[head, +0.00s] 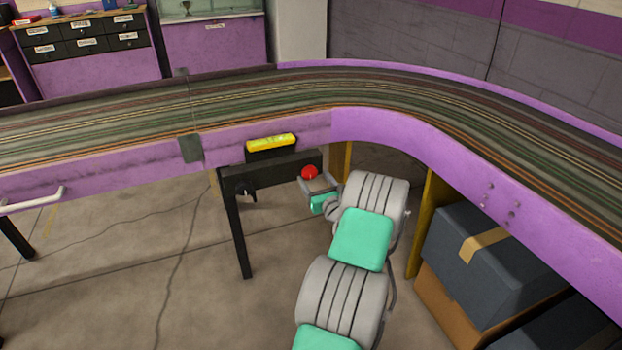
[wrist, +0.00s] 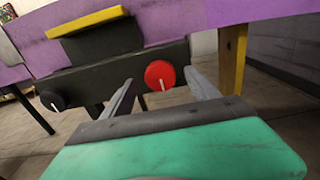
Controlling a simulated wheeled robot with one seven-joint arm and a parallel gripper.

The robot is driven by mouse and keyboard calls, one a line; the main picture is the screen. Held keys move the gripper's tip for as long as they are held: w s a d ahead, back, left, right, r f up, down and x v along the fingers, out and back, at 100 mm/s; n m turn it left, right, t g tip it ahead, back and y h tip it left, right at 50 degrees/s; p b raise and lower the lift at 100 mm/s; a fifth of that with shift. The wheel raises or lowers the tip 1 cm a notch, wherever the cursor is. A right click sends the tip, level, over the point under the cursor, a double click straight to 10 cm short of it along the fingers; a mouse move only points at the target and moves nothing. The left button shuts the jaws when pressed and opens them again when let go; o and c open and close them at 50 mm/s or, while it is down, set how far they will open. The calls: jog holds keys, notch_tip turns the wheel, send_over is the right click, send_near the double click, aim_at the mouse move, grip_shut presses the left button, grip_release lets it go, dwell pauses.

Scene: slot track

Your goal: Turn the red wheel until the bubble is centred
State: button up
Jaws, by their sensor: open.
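The red wheel (head: 310,172) is on the right part of a dark crossbar under the purple track edge. In the wrist view the red wheel (wrist: 160,75) has a white mark pointing down. My gripper (head: 317,185) is open, with its fingers reaching toward the wheel; in the wrist view its fingers (wrist: 160,84) appear on either side of it. I cannot tell whether they touch it. A yellow level (head: 271,142) sits on a black block above the crossbar. Its bubble is too small to make out in the head view, and only its yellow edge (wrist: 87,21) shows in the wrist view.
A black knob (head: 245,190) with a white mark is on the left of the crossbar (head: 275,172). The purple slot track (head: 400,128) curves overhead to the right. A yellow post (head: 425,222) and dark boxes (head: 490,255) stand at the right. The floor at left is open.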

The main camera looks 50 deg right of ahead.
aim_at(310, 173)
jog(key=x, duration=0.3)
jog(key=shift+w+d, duration=0.1)
jog(key=shift+w, duration=0.05)
jog(key=shift+c, duration=0.3)
jog(key=c, duration=1.3)
jog(key=shift+n, duration=0.4)
